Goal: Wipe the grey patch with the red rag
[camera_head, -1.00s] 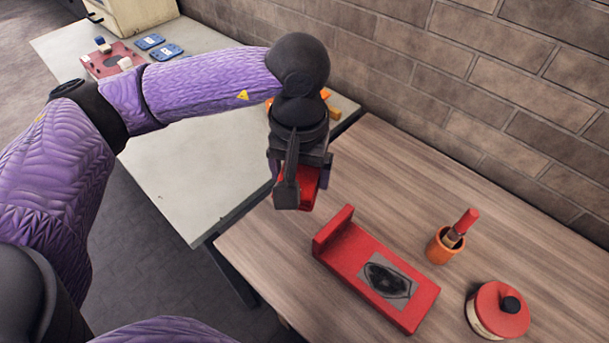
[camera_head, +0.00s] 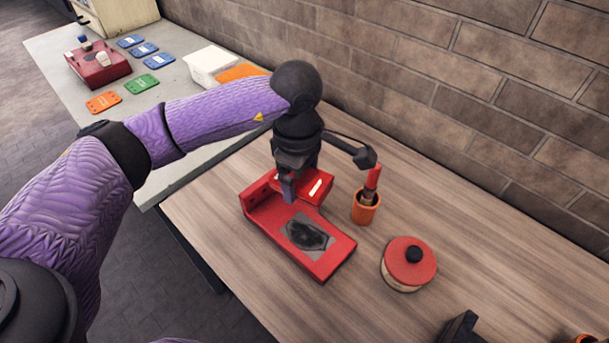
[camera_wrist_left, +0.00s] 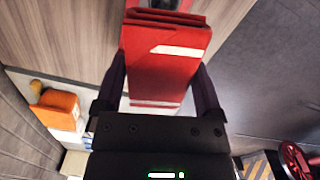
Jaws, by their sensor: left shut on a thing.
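The grey patch (camera_head: 308,234), with a dark smudge on it, lies on the top of a red L-shaped block (camera_head: 333,262) on the wooden table. My left gripper (camera_head: 300,190) is shut on the red rag (camera_head: 318,187), just behind the patch, over the block's back part. In the left wrist view the folded red rag (camera_wrist_left: 166,65) sits between the two fingers and hides most of what is beyond it. I cannot tell whether the rag touches the block. My right gripper is not seen.
An orange cup (camera_head: 365,207) with a red-handled brush stands right of the block. A round red-lidded pot (camera_head: 408,264) stands farther right. A brick wall runs behind. A pale table (camera_head: 205,135) at left holds coloured cards and a white box (camera_head: 213,66).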

